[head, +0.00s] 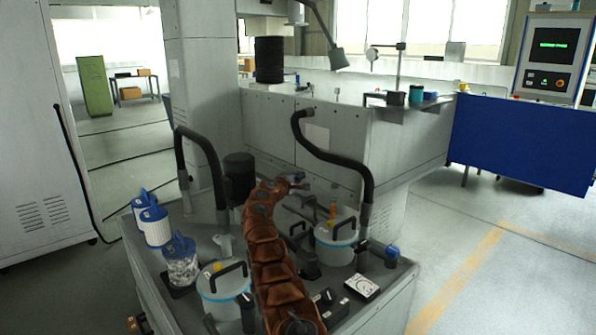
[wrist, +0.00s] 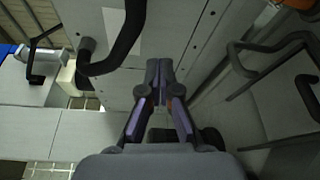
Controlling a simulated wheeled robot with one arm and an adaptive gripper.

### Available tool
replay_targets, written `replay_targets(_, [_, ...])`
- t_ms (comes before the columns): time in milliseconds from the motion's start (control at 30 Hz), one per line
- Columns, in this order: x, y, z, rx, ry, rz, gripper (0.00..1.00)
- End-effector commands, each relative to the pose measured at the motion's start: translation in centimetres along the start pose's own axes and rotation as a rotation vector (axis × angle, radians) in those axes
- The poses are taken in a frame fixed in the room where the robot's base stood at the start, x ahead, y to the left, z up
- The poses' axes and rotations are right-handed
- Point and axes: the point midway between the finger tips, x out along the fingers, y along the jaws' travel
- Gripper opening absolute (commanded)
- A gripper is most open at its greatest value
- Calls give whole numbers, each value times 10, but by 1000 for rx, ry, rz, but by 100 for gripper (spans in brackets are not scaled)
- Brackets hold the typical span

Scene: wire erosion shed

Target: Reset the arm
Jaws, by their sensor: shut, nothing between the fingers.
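My arm (head: 268,245) is orange-brown and segmented. It rises from the bottom middle of the head view over the machine's low front deck. My gripper (head: 297,183) is at its far end, in front of the machine's pale front panel. In the wrist view my gripper (wrist: 159,68) has its fingertips together with nothing between them. The gap to the panel cannot be told exactly.
Black hoses (head: 345,160) arch on both sides of my arm. Lidded canisters (head: 337,240) with black handles and blue-topped filters (head: 156,225) stand on the deck. The control screen (head: 553,55) is at right. The floor at right (head: 480,240) is clear.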

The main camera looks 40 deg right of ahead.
Motion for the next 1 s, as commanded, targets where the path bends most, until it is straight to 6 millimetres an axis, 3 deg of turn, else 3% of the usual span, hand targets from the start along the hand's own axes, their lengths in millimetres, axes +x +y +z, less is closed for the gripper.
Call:
replay_targets(567, [-1, 0, -3, 1, 3, 1, 0])
replay_targets(767, [-15, 19, -11, 35, 28, -56, 0])
replay_targets(1000, [-46, 42, -23, 88, 66, -163, 0])
